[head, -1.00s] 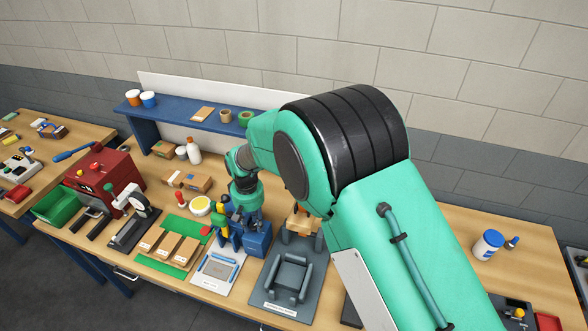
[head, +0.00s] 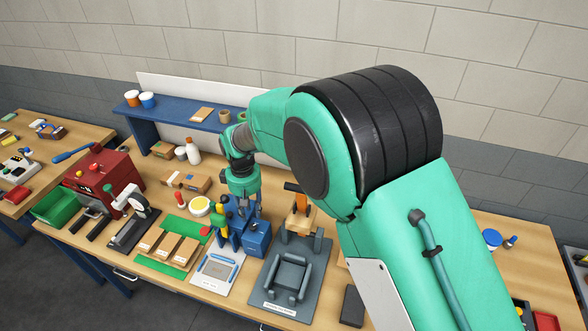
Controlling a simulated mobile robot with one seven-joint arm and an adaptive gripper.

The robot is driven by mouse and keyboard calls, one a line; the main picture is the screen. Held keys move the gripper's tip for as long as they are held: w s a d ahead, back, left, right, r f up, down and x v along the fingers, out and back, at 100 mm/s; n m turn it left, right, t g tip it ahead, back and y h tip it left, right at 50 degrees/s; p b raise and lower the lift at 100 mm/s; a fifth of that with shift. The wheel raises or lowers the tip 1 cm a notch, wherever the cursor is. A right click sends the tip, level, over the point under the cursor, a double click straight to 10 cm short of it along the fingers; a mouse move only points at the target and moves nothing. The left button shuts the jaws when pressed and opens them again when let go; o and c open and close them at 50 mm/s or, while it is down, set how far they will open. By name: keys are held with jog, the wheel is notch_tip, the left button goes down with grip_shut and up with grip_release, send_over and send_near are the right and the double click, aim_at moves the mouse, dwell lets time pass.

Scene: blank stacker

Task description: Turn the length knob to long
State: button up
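My gripper (head: 243,207) points down beside a blue machine (head: 257,241) in the middle of the table. The fingers are small and dark here, partly lost against the machine, so I cannot tell whether they are open or shut. A post with yellow, green and red parts (head: 222,231) stands at the machine's left. I cannot make out a length knob or its marks on the machine. Whether the gripper touches the machine is also unclear.
A grey fixture plate (head: 291,282) and a wooden piece with an orange top (head: 299,218) are on the right. Wooden blanks (head: 169,249) lie on a green mat at the left. A red machine (head: 107,182) stands further left. A blue shelf (head: 185,112) is behind.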

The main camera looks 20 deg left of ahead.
notch_tip(320, 180, up, 15)
jog(key=d+r+m+b, duration=0.1)
jog(key=d, duration=0.3)
jog(key=w+d+r+m+b, duration=0.1)
jog(key=d+r, duration=0.1)
jog(key=d, duration=0.3)
jog(key=w+d+r+t+b, duration=0.1)
jog(key=d+r+b, duration=0.1)
jog(key=d, duration=0.2)
jog(key=shift+d+r+m+y, duration=0.2)
jog(key=shift+m+y, duration=0.2)
jog(key=shift+d+r, duration=0.2)
jog(key=shift+d, duration=0.35)
jog(key=shift+d+r, duration=0.1)
jog(key=shift+d, duration=0.05)
